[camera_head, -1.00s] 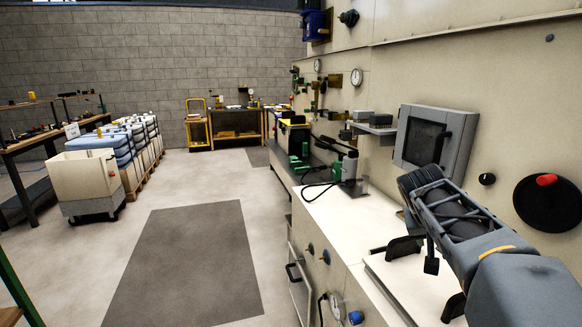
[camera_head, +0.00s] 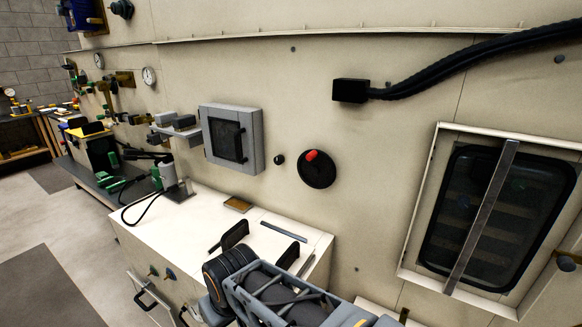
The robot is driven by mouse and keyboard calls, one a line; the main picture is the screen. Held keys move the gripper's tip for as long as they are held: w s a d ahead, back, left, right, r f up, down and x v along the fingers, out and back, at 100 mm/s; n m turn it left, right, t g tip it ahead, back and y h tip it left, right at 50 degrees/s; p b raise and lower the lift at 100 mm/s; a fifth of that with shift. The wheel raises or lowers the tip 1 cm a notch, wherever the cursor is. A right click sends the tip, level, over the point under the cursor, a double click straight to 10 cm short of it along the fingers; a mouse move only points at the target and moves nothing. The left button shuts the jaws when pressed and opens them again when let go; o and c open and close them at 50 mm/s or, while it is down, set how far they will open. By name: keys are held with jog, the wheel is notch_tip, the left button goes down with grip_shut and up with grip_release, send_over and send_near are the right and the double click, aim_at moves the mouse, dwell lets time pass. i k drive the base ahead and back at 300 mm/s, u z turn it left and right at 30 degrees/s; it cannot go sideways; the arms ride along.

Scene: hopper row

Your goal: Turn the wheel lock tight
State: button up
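A round black wheel (camera_head: 318,175) with a red grip on its upper part is mounted on the beige wall, right of the middle; it is the thing in view that fits the wheel lock. I cannot tell how tight it is. My gripper (camera_head: 262,246) is low in the picture, over the white counter. Its two black fingers are spread apart with nothing seen between them. It is below and left of the wheel, clear of it. Nothing covers the wheel.
A grey box with a dark window (camera_head: 250,140) and a small black knob (camera_head: 279,159) are left of the wheel. A framed window with a metal bar (camera_head: 483,215) is on the right. The counter (camera_head: 190,215) holds a brown pad (camera_head: 238,203) and a grey strip (camera_head: 284,232).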

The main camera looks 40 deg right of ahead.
aim_at(278, 160)
jog(key=z, duration=0.05)
jog(key=k, duration=0.4)
jog(key=z, duration=1)
jog(key=i, duration=0.1)
jog(key=u, duration=0.1)
